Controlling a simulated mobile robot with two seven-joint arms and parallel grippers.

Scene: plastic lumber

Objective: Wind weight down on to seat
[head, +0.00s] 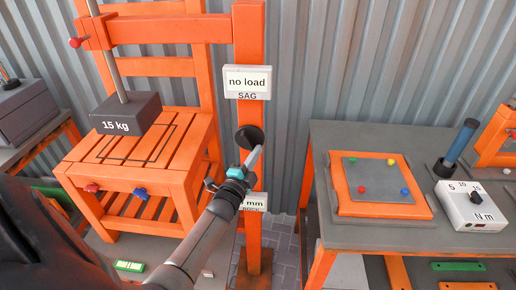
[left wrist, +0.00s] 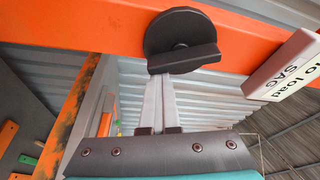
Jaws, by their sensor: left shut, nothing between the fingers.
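The dark grey weight marked 15 kg (head: 126,113) hangs on a grey rod (head: 117,70) over the slatted seat (head: 180,135) of an orange chair. It seems to be just above the slats, over a dark outlined rectangle. The sign above reads "no load SAG" (head: 247,82). A black round winder (head: 248,136) with a raised bar is on the orange post; it also shows in the left wrist view (left wrist: 183,32). My left gripper (head: 257,150) is shut and empty, its fingertips (left wrist: 164,78) at the bar's lower edge. I cannot tell whether they touch it. My right gripper is not in view.
An orange upright post (head: 250,225) stands right of the chair, with a second, partly hidden sign (head: 254,202). To the right is a grey bench with an orange-framed panel (head: 380,210) and an N m dial box (head: 470,205). A corrugated wall is behind.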

